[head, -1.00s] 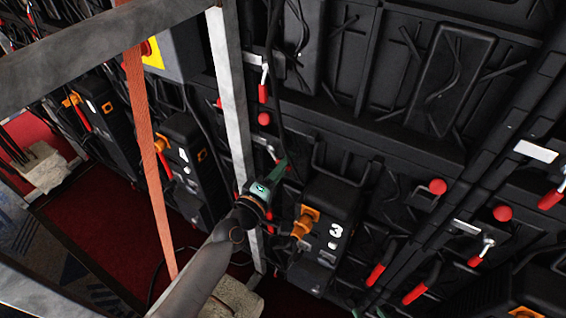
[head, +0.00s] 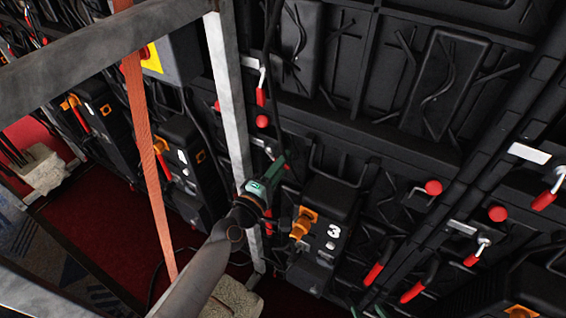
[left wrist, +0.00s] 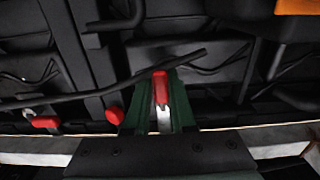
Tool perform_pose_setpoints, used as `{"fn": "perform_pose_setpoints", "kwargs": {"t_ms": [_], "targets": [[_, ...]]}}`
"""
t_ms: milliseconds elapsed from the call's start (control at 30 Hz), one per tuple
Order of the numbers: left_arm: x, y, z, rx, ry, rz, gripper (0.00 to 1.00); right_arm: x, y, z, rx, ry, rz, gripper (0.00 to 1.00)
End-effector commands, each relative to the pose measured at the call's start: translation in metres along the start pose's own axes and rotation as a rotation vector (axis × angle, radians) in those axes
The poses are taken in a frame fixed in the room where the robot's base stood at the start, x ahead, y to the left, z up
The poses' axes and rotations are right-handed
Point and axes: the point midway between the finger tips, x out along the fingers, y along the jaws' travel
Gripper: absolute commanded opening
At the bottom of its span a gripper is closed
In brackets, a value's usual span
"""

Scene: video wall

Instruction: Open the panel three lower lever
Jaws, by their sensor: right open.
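My left gripper (head: 270,176), green, reaches the wall just left of the black box marked 3 (head: 333,231). In the left wrist view a red-tipped lever (left wrist: 160,88) with a silver shank stands between its two green fingers. A narrow gap seems to show beside the shank, so I cannot tell whether the fingers grip it. In the head view the gripper hides most of this lever. Only green tips of my right gripper (head: 368,311) show at the bottom edge, clear of any lever.
A grey metal post (head: 229,100) and an orange strap (head: 146,150) stand close to my left arm. Another red lever (head: 261,96) hangs above. An orange plug (head: 303,223) sits on box 3. More red levers (head: 373,274) lie to the right.

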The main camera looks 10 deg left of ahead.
Motion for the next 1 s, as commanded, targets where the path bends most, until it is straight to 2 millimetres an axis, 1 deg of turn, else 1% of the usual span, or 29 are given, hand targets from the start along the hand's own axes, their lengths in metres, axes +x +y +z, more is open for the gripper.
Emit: {"fn": "perform_pose_setpoints", "kwargs": {"t_ms": [33, 233, 467, 567, 667, 767, 1000], "targets": [[0.0, 0.001, 0.0, 0.0, 0.001, 0.002, 0.29, 0.0, 0.0, 0.0, 0.0, 0.001, 0.0, 0.6], [0.0, 0.001, 0.0, 0.002, 0.0, 0.001, 0.51, 0.0, 0.0, -0.001, 0.0, 0.001, 0.0, 0.6], [0.0, 0.0, 0.0, 0.003, 0.0, 0.0, 0.51, 0.0, 0.0, -0.001, 0.0, 0.001, 0.0, 0.6], [-0.004, -0.001, 0.0, 0.003, 0.0, -0.001, 0.51, 0.0, 0.0, -0.001, 0.0, 0.001, 0.0, 0.6], [-0.015, -0.001, 0.0, 0.003, 0.0, -0.002, 0.51, 0.0, 0.0, -0.001, 0.0, 0.001, 0.0, 0.6], [-0.033, -0.001, 0.0, 0.003, 0.0, -0.002, 0.51, 0.0, 0.0, -0.001, 0.0, 0.001, 0.0, 0.6], [-0.083, -0.002, 0.0, 0.005, -0.001, -0.003, 0.51, 0.002, 0.001, 0.002, 0.0, 0.001, 0.001, 0.6]]}}
